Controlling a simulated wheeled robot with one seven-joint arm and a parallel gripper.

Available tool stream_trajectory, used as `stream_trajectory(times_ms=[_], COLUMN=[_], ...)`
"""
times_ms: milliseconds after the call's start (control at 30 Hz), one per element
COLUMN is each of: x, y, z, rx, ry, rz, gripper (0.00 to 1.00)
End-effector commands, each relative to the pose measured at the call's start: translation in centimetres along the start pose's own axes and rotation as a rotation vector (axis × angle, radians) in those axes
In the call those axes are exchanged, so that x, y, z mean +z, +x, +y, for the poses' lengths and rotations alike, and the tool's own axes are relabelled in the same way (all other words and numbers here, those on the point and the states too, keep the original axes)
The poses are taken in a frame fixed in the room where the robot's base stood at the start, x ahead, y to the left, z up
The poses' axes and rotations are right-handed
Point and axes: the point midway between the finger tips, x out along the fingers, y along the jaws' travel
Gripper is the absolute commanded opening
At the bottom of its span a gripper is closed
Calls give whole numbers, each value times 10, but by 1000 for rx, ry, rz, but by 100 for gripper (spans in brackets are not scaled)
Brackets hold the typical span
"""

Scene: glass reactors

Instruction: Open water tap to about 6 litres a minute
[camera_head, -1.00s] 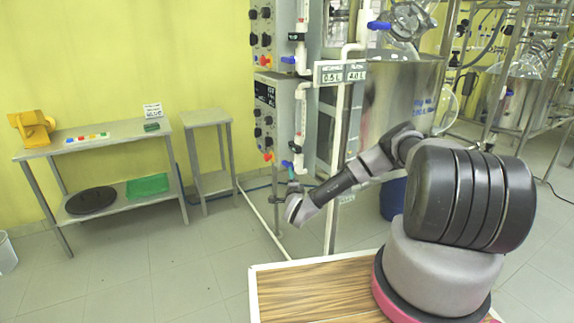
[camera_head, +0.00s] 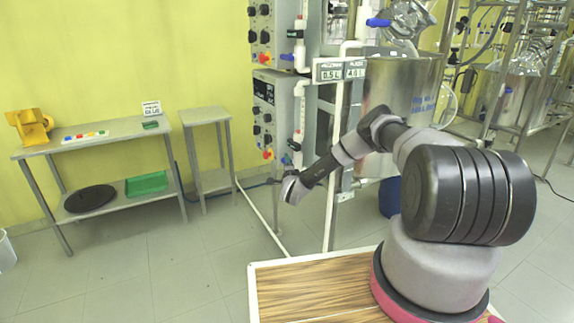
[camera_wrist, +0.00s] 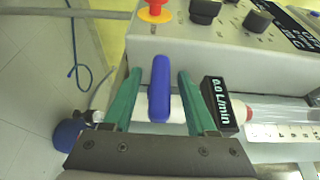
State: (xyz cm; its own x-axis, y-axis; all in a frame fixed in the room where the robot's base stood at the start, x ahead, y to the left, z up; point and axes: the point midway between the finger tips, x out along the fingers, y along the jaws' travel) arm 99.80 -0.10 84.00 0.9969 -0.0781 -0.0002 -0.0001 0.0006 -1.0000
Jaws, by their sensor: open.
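The water tap's blue handle (camera_wrist: 160,88) stands upright across a white pipe in the wrist view. My gripper (camera_wrist: 160,100) is open, with one green finger on each side of the handle. I see gaps between the fingers and the handle. A black flow readout (camera_wrist: 221,103) to the right of the handle shows 0.0 L/min. In the head view my gripper (camera_head: 273,182) is small, below the lower control panel (camera_head: 270,118).
A red and yellow button (camera_wrist: 155,10) and black knobs (camera_wrist: 258,21) sit on the panel beside the handle. A white post (camera_head: 333,175) stands close to my arm. A table (camera_head: 110,131) and a stand (camera_head: 205,116) are at the left.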

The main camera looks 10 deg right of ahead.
Motion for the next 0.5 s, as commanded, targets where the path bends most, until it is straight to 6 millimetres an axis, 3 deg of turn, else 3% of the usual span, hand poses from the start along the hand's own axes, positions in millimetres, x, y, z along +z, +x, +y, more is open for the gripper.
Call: stream_trajectory(times_ms=[100,233,267,500], x=[0,0,0,0], y=[0,0,0,0], z=[0,0,0,-1], rx=[0,0,0,10], ry=[0,0,0,-5], rz=[0,0,0,1], gripper=[54,4,0,0])
